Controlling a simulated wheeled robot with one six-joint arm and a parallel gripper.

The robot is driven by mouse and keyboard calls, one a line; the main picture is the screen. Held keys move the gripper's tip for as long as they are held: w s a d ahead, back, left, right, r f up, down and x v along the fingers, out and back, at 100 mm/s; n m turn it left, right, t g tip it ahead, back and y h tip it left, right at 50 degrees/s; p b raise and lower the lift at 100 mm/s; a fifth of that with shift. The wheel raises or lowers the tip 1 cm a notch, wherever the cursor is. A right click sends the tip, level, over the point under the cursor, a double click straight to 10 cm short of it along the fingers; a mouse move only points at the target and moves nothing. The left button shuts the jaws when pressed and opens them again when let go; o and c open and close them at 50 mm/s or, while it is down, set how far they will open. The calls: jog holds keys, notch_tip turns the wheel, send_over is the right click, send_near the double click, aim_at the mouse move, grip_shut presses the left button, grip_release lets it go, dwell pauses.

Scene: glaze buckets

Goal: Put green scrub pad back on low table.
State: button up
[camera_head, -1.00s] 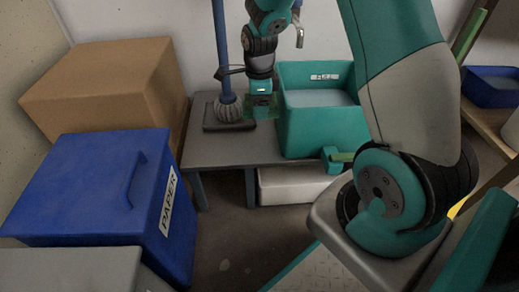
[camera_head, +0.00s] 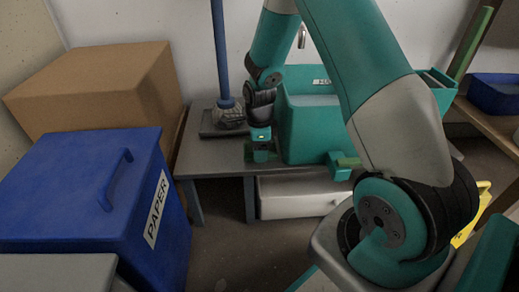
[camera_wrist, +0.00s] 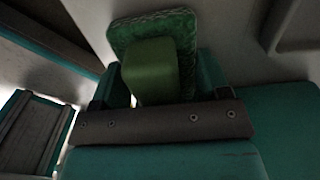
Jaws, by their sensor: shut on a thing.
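The green scrub pad (camera_wrist: 180,22) has a rough textured sheet and a smooth lighter green block. In the wrist view it sits between the fingers of my gripper (camera_wrist: 160,80), which is shut on the block. In the head view my gripper (camera_head: 260,153) points down over the grey low table (camera_head: 205,160), just left of the teal bucket. The pad is hard to make out there. I cannot tell whether the pad touches the tabletop.
The teal bucket (camera_head: 310,130) takes up the table's right part. A mop (camera_head: 228,112) stands in a dark tray (camera_head: 205,128) at the back left. A blue PAPER bin (camera_head: 75,200) and cardboard box (camera_head: 95,90) stand left.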

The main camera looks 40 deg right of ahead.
jog(key=shift+f, duration=0.1)
jog(key=o, duration=0.9)
